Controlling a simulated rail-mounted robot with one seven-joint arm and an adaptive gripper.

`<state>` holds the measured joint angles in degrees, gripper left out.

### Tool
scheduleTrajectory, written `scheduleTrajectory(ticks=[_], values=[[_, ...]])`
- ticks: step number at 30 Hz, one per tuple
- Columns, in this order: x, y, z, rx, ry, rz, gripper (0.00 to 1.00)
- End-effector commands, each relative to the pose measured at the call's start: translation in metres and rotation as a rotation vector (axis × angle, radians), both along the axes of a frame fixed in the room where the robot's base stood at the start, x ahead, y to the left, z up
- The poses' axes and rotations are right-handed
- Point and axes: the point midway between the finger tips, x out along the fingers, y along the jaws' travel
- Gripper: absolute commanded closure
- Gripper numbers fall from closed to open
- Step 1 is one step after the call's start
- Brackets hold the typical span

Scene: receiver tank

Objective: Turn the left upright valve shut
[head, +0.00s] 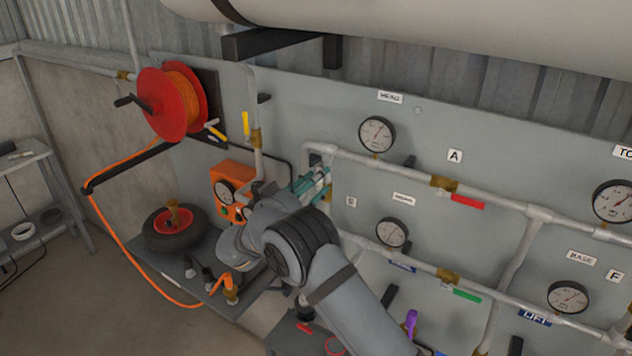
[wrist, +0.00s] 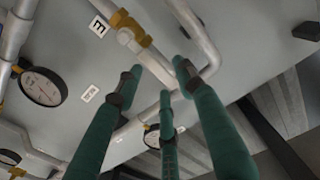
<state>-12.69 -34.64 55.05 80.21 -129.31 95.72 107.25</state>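A brass valve (wrist: 128,30) sits on a grey pipe beside the label E (wrist: 99,26) in the wrist view. It has a pale fitting on its side; I cannot make out a lever on it. In the head view the label E (head: 351,201) is just right of my gripper (head: 318,184), which largely hides the valve there. In the wrist view the teal fingers of my gripper (wrist: 160,80) are spread apart with nothing between their tips.
Another valve with a yellow lever (head: 246,123) is on an upright pipe to the left. Red-handled (head: 467,202) and green-handled (head: 467,295) valves are to the right.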

Motion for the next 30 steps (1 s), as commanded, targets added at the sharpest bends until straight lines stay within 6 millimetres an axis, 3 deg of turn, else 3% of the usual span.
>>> scheduleTrajectory(ticks=[18,30], values=[[-0.0004,0.0002,0.0001,0.0,0.0,0.0,1.0],[-0.0004,0.0003,0.0,0.0,0.0,0.0,1.0]])
